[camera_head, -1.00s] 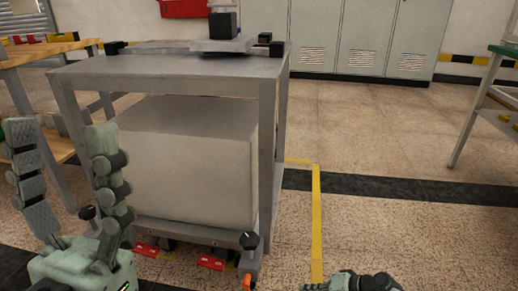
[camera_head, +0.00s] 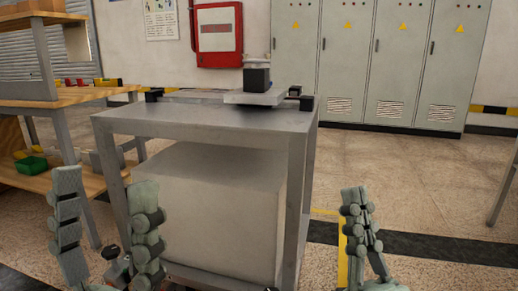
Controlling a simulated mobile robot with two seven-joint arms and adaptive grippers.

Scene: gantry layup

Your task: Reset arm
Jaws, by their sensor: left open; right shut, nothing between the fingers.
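My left gripper (camera_head: 108,225) is at the lower left, its two green-grey fingers pointing up and apart, with nothing between them. It stands in front of the left side of the grey metal gantry table. My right gripper (camera_head: 361,222) is at the lower right, upright, its fingers closed together and empty. It is in front of the open floor, right of the table. The lower parts of both grippers are cut off by the bottom edge.
The gantry table (camera_head: 205,121) has a large grey box (camera_head: 215,205) beneath and a dark block on a plate (camera_head: 257,78) on top. A wooden shelf bench (camera_head: 85,97) stands at left. Grey cabinets (camera_head: 395,60) and a red wall box (camera_head: 217,38) are behind.

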